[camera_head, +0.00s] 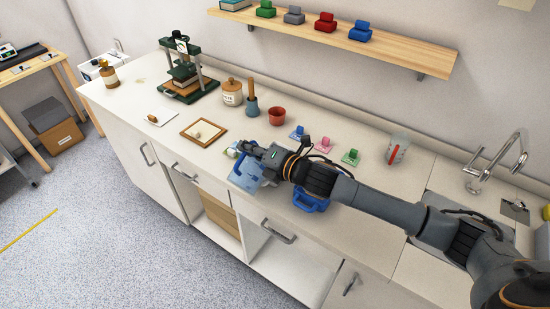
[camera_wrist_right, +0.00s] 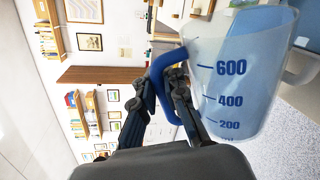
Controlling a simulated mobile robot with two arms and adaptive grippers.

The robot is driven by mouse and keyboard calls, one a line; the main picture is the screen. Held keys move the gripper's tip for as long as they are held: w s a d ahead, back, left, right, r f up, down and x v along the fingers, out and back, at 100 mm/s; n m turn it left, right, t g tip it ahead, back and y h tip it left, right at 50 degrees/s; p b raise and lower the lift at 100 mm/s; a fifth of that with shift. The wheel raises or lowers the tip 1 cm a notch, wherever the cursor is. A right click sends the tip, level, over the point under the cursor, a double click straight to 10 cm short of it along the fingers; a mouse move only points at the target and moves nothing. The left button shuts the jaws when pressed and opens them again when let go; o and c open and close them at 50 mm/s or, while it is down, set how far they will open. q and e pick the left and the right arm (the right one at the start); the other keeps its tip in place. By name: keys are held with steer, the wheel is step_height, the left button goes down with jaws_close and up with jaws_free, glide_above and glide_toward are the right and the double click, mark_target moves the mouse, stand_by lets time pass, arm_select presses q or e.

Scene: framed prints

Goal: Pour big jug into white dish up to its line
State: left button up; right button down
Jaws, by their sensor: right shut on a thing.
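The big jug (camera_head: 244,173) is clear with a blue tint, and its blue marks up to 600 show in the right wrist view (camera_wrist_right: 235,85). My right gripper (camera_head: 260,152) is shut on its blue handle (camera_wrist_right: 160,75) and holds it at the counter's front edge. My left gripper is out of view.
A blue container with a handle (camera_head: 308,203) sits under my right arm, partly hidden. A wooden frame (camera_head: 204,132) lies left.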

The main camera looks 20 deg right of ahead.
steer(key=shift+w+d+r+m+p, duration=0.4)
steer(key=shift+d+r+m, duration=0.1)
steer(key=shift+r, duration=0.1)
stand_by(1.5)
steer(key=shift+w+d+f+m+p, duration=0.15)
steer(key=shift+w+d+m+p, duration=0.3)
steer(key=shift+w+d, duration=0.25)
stand_by(1.1)
steer(key=shift+s, duration=0.1)
